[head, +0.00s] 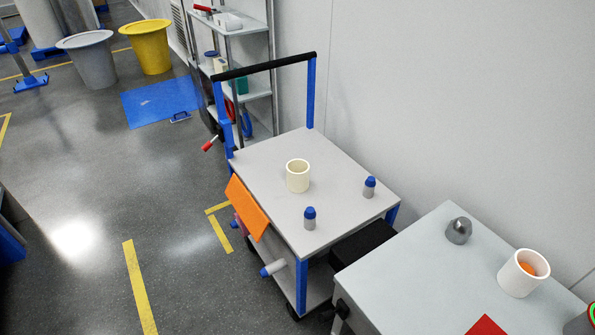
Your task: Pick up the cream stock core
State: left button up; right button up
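A cream hollow cylinder (297,180), which looks like the cream stock core, stands upright on the grey top of a blue-framed cart (262,170) in the middle of the head view. Its open end faces up and it looks empty. A second, whiter cylinder (517,280) with something orange inside stands on the grey table (415,270) at the right. Neither of my grippers is in view.
Two small blue-capped grey pieces (310,222) (369,190) stand near the cream cylinder. The cart has a tall black push handle (265,65). A grey metal piece (458,232) stands on the right table. A wall runs behind. Open floor (175,245) lies left.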

aim_at(298, 170)
jog(key=i+j+z, duration=0.25)
jog(key=i+j, duration=0.2)
jog(key=j, duration=0.3)
jog(key=i+j+z, duration=0.15)
jog(key=j, duration=0.25)
jog(key=i+j+z, duration=0.1)
jog(key=j, duration=0.3)
jog(key=i+j+z, duration=0.15)
jog(key=i+j, duration=0.15)
jog(key=j, duration=0.15)
jog(key=i+j+z, duration=0.1)
jog(key=j, duration=0.35)
jog(key=i+j+z, duration=0.15)
jog(key=j, duration=0.35)
jog(key=i+j+z, duration=0.15)
jog(key=j, duration=0.3)
jog(key=i+l, duration=0.2)
jog(key=i, duration=0.1)
